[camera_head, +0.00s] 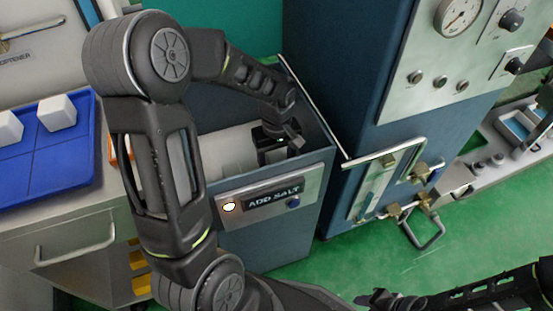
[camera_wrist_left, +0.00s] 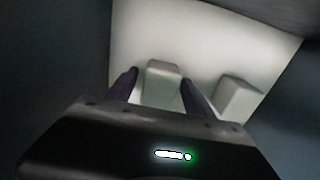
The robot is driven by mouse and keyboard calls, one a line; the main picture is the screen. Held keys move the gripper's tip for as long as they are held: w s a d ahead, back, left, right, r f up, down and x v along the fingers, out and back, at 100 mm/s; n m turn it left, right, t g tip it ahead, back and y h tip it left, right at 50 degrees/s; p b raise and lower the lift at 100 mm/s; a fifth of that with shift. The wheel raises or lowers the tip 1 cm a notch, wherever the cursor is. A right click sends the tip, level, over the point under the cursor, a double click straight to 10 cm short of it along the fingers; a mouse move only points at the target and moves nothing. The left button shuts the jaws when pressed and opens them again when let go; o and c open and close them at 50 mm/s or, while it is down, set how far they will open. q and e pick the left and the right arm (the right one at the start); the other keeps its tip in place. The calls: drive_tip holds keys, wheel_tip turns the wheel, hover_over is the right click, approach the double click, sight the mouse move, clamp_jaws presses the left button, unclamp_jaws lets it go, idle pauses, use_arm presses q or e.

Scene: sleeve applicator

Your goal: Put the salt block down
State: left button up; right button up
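The pale salt block (camera_wrist_left: 162,82) sits on the white floor of the bin in the left wrist view, between my left gripper's fingers. A narrow gap shows beside it, so the left gripper (camera_wrist_left: 160,80) looks open around it, not clamped. A second pale block (camera_wrist_left: 238,97) lies to its right. In the head view my left gripper (camera_head: 283,148) reaches down inside the blue-grey bin labelled ADD SALT (camera_head: 270,190); the block there is hidden. My right gripper (camera_head: 392,300) is low at the bottom edge, too small and dark to read.
A blue tray (camera_head: 45,165) with white blocks (camera_head: 57,112) sits on the counter at left. The bin's walls stand close around my left gripper. A tall blue cabinet (camera_head: 340,90) with a gauge and metal latches stands right of the bin. Green floor (camera_head: 360,255) is open in front.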

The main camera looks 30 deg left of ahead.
sight(277, 157)
use_arm(q)
drive_tip(key=shift+r, duration=0.25)
wheel_tip(277, 157, up, 12)
drive_tip(key=p, duration=0.3)
drive_tip(key=shift+p, duration=0.35)
idle(0.4)
